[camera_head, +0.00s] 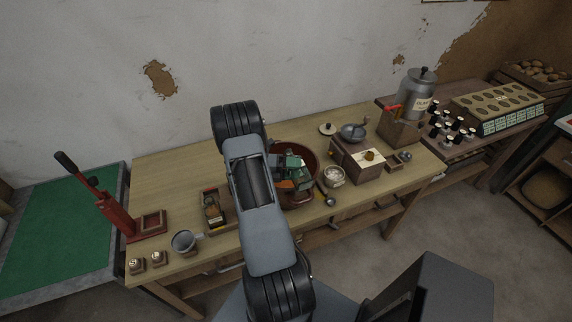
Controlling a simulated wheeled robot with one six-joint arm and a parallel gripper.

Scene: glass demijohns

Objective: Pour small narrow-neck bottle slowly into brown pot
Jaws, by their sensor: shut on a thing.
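The brown pot (316,157) stands on the wooden table, partly hidden behind my arm. My gripper (293,172) is over the pot's opening and is shut on a small dark green thing, which looks like the small narrow-neck bottle (292,160). Its neck and tilt are hard to make out at this size. I cannot see any liquid or tell whether any is flowing. The left part of the pot is hidden by my arm.
A small bowl (333,176), a wooden grinder box (361,162) and a metal urn (415,95) stand right of the pot. A red press (117,215), a grey mug (184,241) and a wooden holder (213,211) are left. The table's back left is clear.

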